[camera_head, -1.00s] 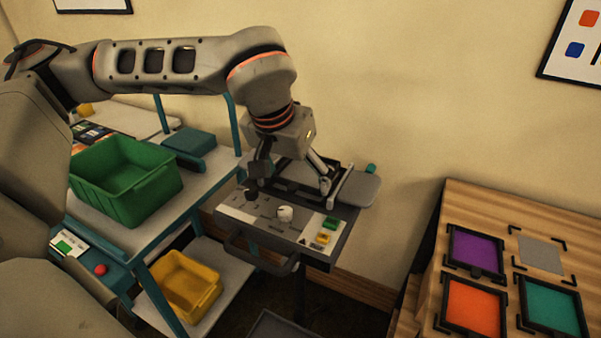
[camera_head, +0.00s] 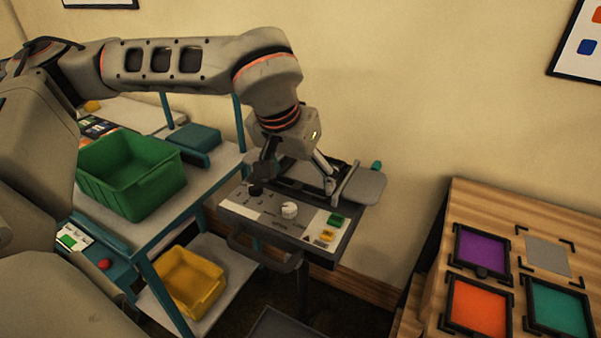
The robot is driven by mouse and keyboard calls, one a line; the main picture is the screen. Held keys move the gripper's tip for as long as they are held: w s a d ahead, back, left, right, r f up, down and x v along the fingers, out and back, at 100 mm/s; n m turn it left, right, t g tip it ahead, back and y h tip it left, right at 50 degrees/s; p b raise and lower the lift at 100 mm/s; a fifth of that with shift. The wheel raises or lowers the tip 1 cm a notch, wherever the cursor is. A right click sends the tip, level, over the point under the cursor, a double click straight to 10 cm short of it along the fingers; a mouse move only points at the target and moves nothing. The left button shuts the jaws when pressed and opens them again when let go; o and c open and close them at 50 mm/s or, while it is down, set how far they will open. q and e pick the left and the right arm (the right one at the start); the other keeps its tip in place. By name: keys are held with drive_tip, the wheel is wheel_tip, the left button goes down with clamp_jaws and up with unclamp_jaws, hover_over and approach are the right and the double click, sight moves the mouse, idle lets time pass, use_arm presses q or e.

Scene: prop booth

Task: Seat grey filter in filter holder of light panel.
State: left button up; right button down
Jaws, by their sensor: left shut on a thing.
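The light panel (camera_head: 265,212) is a grey console with knobs and coloured buttons, standing in the middle below the wall. Its filter holder is at the back of its top, with a pale rail (camera_head: 342,184) showing on the right side. My left gripper (camera_head: 297,184) points down over the holder, its fingers spread wide and shut on a dark-framed thing, which I take to be the grey filter. The filter is mostly hidden by the gripper, and I cannot tell whether it rests fully in the holder. My right gripper is not in view.
On the wooden stand at right lie purple (camera_head: 483,251), orange (camera_head: 479,306) and teal (camera_head: 559,309) framed filters, beside a bare grey patch (camera_head: 548,257) with corner marks. A green crate (camera_head: 125,190) stands on the cart at left, a yellow bin (camera_head: 190,282) below.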

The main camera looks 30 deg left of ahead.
use_arm(q)
drive_tip(key=shift+f, duration=0.15)
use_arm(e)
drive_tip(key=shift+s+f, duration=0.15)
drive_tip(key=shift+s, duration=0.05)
use_arm(q)
drive_tip(key=o, duration=1.4)
drive_tip(key=shift+c, duration=0.2)
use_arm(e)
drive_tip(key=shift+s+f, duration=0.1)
use_arm(q)
drive_tip(key=v, duration=1.2)
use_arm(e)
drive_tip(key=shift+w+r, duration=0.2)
